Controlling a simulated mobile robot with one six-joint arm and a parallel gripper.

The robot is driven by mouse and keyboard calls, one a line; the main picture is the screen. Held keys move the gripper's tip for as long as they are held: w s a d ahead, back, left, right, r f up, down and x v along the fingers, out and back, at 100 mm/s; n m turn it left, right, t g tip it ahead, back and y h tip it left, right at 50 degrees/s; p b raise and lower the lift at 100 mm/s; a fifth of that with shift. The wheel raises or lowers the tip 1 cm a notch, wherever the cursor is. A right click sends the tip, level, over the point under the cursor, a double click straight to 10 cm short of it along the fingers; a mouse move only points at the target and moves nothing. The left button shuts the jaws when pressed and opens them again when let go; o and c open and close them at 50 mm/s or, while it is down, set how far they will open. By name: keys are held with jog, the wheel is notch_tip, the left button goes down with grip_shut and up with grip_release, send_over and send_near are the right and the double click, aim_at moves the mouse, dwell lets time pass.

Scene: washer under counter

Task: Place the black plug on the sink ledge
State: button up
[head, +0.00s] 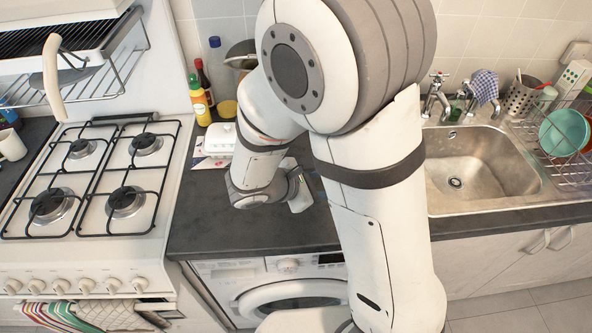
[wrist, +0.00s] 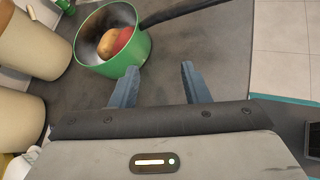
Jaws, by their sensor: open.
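In the wrist view my gripper (wrist: 159,70) is open, its two blue-grey fingers apart with nothing between them, above a dark grey surface. In the head view my arm hides most of the gripper, low over the counter left of the sink. The steel sink (head: 480,165) is at the right, with its drain in the basin floor. Its metal ledge (head: 500,122) runs along the back by the taps; my arm covers its left side. I cannot make out the black plug in either view.
A green pan (wrist: 82,52) holding a potato and a reddish item is ahead of my fingers; its black handle extends right. Beige containers (wrist: 25,40) stand left of it. A gas hob (head: 95,180) is left, a dish rack (head: 562,150) right. The front dark counter (head: 230,232) is clear.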

jog(key=w+a+f+n+t, duration=0.1)
jog(key=a+n, duration=0.1)
jog(key=a, duration=0.1)
jog(key=a+f+n+t+y, duration=0.1)
jog(key=a+f+n+t, duration=0.1)
jog(key=a+n, duration=0.1)
jog(key=w+a+f+n+t, duration=0.1)
jog(key=a+f+n+t, duration=0.1)
jog(key=a+n, duration=0.1)
jog(key=shift+w+a+f+y, duration=0.1)
jog(key=shift+w+f+y, duration=0.1)
jog(key=shift+w+y, duration=0.1)
jog(key=p+x, duration=0.1)
jog(key=x, duration=0.4)
jog(key=p+x, duration=0.1)
jog(key=x, duration=0.1)
jog(key=shift+w+d+f+p, duration=0.15)
jog(key=shift+d+f+p, duration=0.1)
jog(key=shift+f+p, duration=0.15)
jog(key=shift+c, duration=0.5)
grip_shut()
